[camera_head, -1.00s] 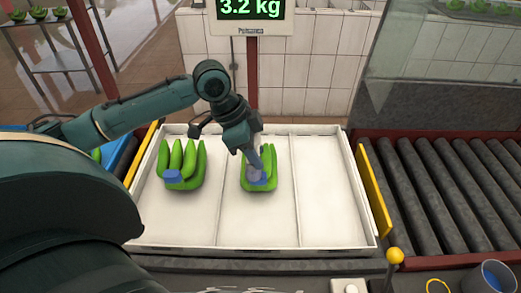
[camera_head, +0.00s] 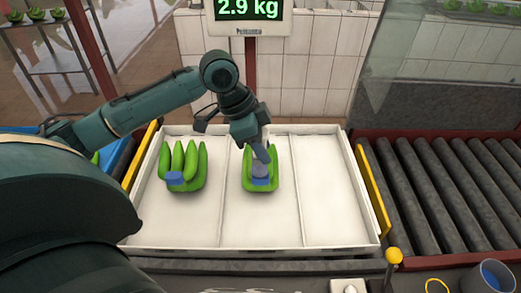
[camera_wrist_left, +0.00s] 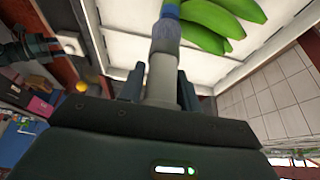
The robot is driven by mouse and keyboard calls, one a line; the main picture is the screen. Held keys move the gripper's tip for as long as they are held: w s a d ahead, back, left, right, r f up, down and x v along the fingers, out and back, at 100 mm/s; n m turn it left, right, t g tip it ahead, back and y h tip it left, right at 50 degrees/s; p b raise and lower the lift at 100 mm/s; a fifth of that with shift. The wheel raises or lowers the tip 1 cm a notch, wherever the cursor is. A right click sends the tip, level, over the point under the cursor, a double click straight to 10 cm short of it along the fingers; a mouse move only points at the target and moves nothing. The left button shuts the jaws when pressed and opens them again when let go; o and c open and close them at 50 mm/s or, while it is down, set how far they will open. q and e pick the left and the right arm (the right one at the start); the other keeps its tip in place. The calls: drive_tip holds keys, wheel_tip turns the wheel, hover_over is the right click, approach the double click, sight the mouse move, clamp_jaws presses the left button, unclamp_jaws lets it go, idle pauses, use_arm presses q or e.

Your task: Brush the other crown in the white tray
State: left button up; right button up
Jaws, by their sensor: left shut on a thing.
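The white tray (camera_head: 335,225) has three compartments. A green banana bunch (camera_head: 190,165) with a blue crown lies in the left compartment, and another green bunch (camera_head: 275,172) with blue at its crown (camera_head: 261,182) lies in the middle one. My left gripper (camera_head: 258,150) is shut on a grey brush (camera_head: 260,171), its lower end at the middle bunch's crown. In the left wrist view, the brush's pale handle (camera_wrist_left: 160,77) sits between the fingers, and its blue-grey head (camera_wrist_left: 166,40) meets blue beside the bananas (camera_wrist_left: 215,22). The exact contact is hidden.
The right compartment is empty. A scale display (camera_head: 248,10) reading 2.9 kg stands behind the tray. Rollers (camera_head: 455,195) lie to the right, past a yellow rail (camera_head: 372,190). A yellow knob (camera_head: 393,256) and a blue-filled cup (camera_head: 492,277) stand at front right.

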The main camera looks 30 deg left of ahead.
use_arm(q)
drive_tip(key=shift+r, duration=3.6)
